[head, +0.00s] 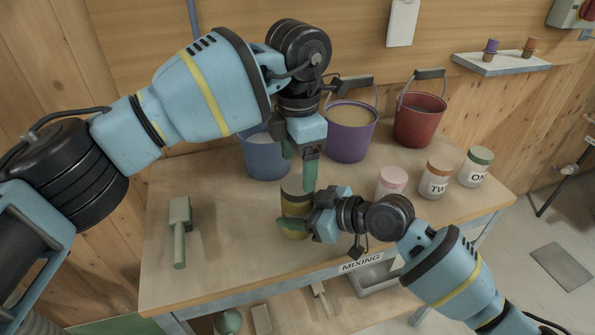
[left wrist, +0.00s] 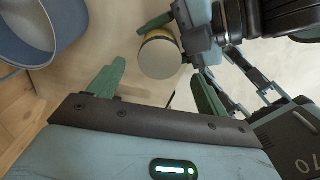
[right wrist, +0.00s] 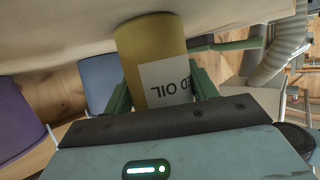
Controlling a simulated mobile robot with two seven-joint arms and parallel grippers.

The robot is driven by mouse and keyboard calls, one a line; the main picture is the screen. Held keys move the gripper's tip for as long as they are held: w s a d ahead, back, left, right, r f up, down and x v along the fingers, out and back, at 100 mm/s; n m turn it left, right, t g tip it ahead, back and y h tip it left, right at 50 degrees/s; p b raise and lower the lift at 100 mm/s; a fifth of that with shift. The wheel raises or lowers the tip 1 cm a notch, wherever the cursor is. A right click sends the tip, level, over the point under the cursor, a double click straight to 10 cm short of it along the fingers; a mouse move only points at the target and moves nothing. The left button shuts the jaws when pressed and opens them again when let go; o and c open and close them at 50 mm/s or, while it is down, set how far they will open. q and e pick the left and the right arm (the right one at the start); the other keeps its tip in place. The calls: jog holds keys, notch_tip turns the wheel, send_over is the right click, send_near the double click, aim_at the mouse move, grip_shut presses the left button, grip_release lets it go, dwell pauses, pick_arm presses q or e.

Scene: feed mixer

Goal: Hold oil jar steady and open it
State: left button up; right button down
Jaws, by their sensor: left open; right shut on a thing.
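The oil jar (head: 293,207) is a yellow-olive cylinder standing upright on the table, with a label ending in "ED OIL" in the right wrist view (right wrist: 152,45). Its round pale lid (left wrist: 160,58) is on it in the left wrist view. My right gripper (head: 294,222) is shut on the jar's side, one finger on each side of the body (right wrist: 162,90). My left gripper (head: 300,174) is open above the jar, fingers pointing down. In the left wrist view, its fingers (left wrist: 157,88) are wide apart and the lid lies beyond the line between them, not gripped.
A blue bucket (head: 266,158), a purple bucket (head: 350,143) and a red bucket (head: 419,120) stand behind. Pink-lidded (head: 391,182), brown-lidded (head: 435,180) and green-lidded (head: 475,168) jars stand right.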

aim_at(297, 183)
pick_arm(q)
jog(key=shift+r+m, duration=0.5)
jog(key=shift+r, duration=1.45)
jog(key=shift+c, duration=0.4)
jog(key=shift+f, duration=4.05)
jog(key=shift+c, duration=0.2)
jog(key=c, duration=0.7)
jog(key=o, duration=0.8)
jog(key=shift+o, duration=0.2)
jog(key=shift+r, duration=0.15)
jog(key=shift+r, duration=2.15)
jog(key=shift+r+m, duration=1.75)
jog(key=shift+m, duration=0.55)
jog(key=shift+c, duration=0.5)
